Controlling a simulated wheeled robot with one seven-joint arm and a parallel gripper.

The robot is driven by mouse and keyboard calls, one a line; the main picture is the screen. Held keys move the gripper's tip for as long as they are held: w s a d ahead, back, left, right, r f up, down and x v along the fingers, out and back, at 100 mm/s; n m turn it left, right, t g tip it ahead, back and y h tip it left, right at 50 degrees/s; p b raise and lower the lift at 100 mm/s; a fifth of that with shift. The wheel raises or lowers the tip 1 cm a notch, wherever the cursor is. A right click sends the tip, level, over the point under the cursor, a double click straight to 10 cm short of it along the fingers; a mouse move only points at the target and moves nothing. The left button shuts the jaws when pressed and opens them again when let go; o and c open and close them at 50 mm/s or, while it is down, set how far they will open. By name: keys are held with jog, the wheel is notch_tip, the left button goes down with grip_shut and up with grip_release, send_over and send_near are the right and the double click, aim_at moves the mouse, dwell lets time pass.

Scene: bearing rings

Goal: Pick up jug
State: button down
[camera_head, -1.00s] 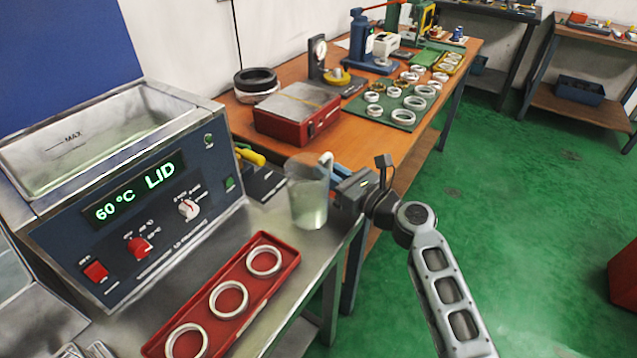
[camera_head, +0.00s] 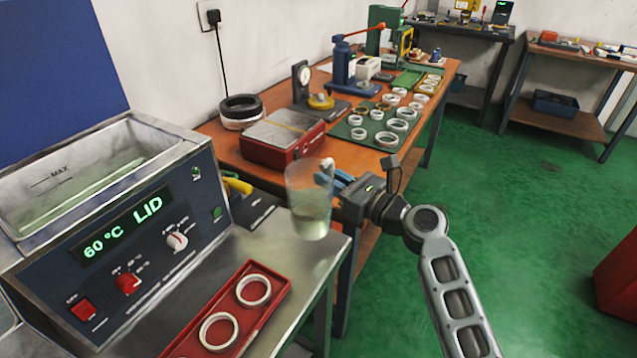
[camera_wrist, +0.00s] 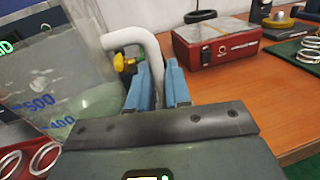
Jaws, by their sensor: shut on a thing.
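The jug (camera_head: 309,205) is a clear beaker-like vessel with some liquid in its lower part and a white handle on its right side. In the head view it hangs a little above the steel bench, close to the bench's right edge. My gripper (camera_head: 338,180) comes from the right, with its blue fingers shut on the handle. In the wrist view the jug (camera_wrist: 65,75) fills the left side with blue volume marks. There the white handle (camera_wrist: 130,40) curves down between the blue fingers (camera_wrist: 158,88).
The ultrasonic bath (camera_head: 120,215), with its "60 °C LID" display, stands left on the steel bench (camera_head: 275,255). A red tray (camera_head: 262,315) with white rings lies in front. A red box (camera_head: 283,138) and a green mat (camera_head: 375,130) with several rings are on the wooden bench behind.

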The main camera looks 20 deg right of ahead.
jog(key=s+d+r, duration=0.5)
jog(key=d, duration=0.2)
jog(key=shift+p, duration=0.3)
